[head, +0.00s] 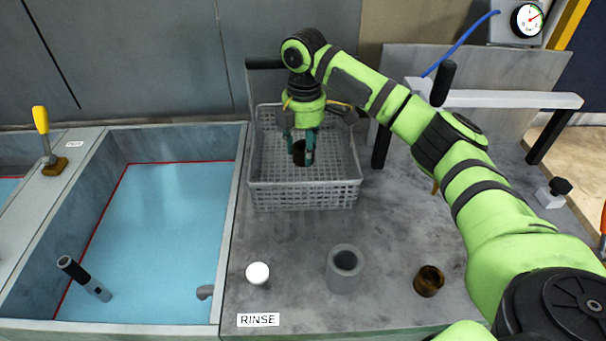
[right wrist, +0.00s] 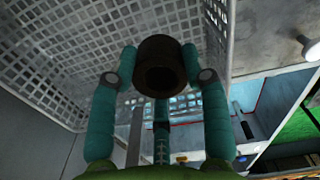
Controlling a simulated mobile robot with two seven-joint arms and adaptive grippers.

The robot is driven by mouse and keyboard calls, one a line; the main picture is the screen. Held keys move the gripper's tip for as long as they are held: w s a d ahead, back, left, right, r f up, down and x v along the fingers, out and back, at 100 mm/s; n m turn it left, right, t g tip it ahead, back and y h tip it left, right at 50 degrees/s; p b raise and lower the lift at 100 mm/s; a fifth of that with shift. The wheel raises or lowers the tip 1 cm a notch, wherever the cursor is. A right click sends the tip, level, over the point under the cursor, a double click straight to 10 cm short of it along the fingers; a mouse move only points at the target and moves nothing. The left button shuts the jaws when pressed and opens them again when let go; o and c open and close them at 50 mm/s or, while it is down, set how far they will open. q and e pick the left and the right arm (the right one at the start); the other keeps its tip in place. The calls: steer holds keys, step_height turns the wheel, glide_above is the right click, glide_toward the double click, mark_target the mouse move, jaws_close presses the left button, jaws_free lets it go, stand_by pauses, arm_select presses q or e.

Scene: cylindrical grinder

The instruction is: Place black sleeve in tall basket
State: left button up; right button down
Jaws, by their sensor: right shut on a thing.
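My right gripper (head: 302,153) is over the grey mesh basket (head: 305,198), inside its outline in the head view. It is shut on a dark brownish-black sleeve (head: 299,152). In the right wrist view the sleeve (right wrist: 161,68) sits between the teal fingers, its round bore facing the camera. The perforated basket wall (right wrist: 60,60) is close behind it. I cannot tell whether the sleeve touches the basket floor. My left gripper is not in view.
On the counter in front stand a white knob (head: 258,273), a grey hollow cylinder (head: 345,268) and a brown sleeve (head: 429,281). A blue-water tank (head: 165,240) lies left. A white rail (head: 510,99) on black legs stands right of the basket.

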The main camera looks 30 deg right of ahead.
step_height(320, 180, down, 4)
steer(key=shift+s+f+p, duration=0.1)
steer(key=shift+f+p, duration=0.1)
steer(key=shift+p, duration=0.4)
steer(key=shift+f+p, duration=0.45)
steer(key=shift+f, duration=1.95)
steer(key=c, duration=0.6)
jaws_free()
steer(key=shift+f, duration=0.15)
steer(key=shift+r+b, duration=1.4)
steer(key=shift+r, duration=4.8)
